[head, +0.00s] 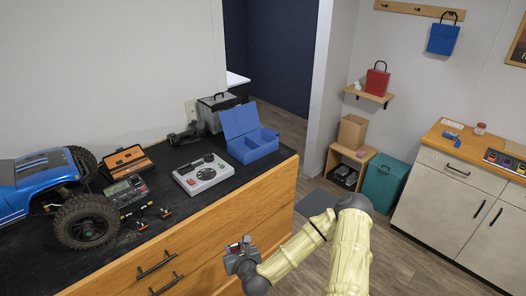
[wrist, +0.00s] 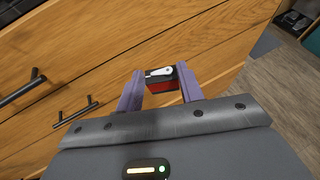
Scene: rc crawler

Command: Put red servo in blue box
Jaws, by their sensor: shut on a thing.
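My gripper (head: 240,249) is shut on the red servo (wrist: 162,83), which has a black body, a red band and a white horn on top. In the wrist view the servo sits between the two purple-grey fingers, near their tips. In the head view the red servo (head: 234,248) shows only as a small patch at the gripper. The gripper is in front of the wooden drawer fronts, below the black worktop. The blue box (head: 252,148) stands on the right end of the worktop with its lid raised and compartments inside. It is up and behind my gripper.
A grey controller (head: 201,174) stands left of the box, with a blue RC crawler (head: 45,190) further left. An orange tool case (head: 127,160) lies between them. Dark drawer handles (head: 157,264) stick out of the cabinet front.

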